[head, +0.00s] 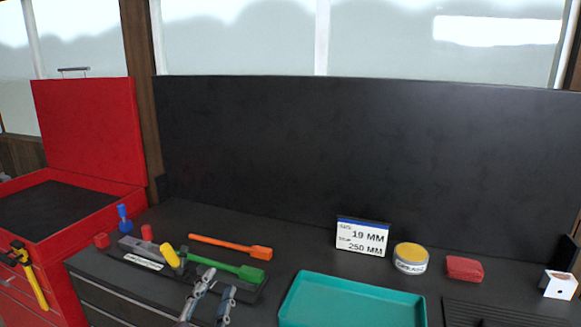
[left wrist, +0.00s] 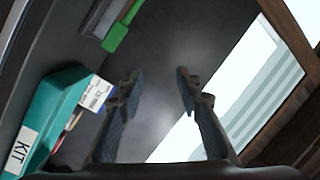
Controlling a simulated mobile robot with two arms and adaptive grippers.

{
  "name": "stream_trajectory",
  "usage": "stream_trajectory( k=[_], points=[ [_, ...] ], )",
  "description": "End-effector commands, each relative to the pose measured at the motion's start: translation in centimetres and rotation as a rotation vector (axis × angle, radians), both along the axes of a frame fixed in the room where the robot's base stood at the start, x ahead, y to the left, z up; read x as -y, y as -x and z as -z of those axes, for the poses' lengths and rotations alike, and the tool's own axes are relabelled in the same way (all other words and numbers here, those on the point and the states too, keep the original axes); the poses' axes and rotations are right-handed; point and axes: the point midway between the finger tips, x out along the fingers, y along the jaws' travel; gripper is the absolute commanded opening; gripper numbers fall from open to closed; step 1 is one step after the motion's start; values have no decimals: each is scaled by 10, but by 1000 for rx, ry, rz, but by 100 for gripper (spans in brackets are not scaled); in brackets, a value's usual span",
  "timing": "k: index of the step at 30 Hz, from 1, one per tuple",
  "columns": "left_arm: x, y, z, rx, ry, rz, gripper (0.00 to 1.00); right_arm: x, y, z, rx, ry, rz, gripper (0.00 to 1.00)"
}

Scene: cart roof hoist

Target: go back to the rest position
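My left gripper (head: 219,282) is low in the head view, in front of the tool holder (head: 142,262) and left of the teal tray (head: 350,292). In the left wrist view its two fingers (left wrist: 160,78) stand apart with nothing between them. A green-handled tool (head: 220,264) lies just behind the gripper in the head view; its green end also shows in the left wrist view (left wrist: 115,37). An orange tool (head: 230,246) lies farther back. My right gripper does not show in either view.
A white sign reading 19 MM and 250 MM (head: 361,237), a yellow-lidded tin (head: 410,259), a red block (head: 464,269) and a white box (head: 559,284) stand along the back. A red tool chest (head: 90,219) stands at left. A black panel (head: 350,150) rises behind.

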Motion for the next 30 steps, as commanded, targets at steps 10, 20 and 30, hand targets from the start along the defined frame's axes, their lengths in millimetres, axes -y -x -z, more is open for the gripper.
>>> stream_trajectory(
  k=[10,20,30],
  points=[
    [-58,136,208,-774,393,-298,32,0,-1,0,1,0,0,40],
    [-60,277,280,-1228,554,-488,32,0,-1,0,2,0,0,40],
    [-56,276,372,-1307,551,-516,32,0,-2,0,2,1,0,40]
  ],
)
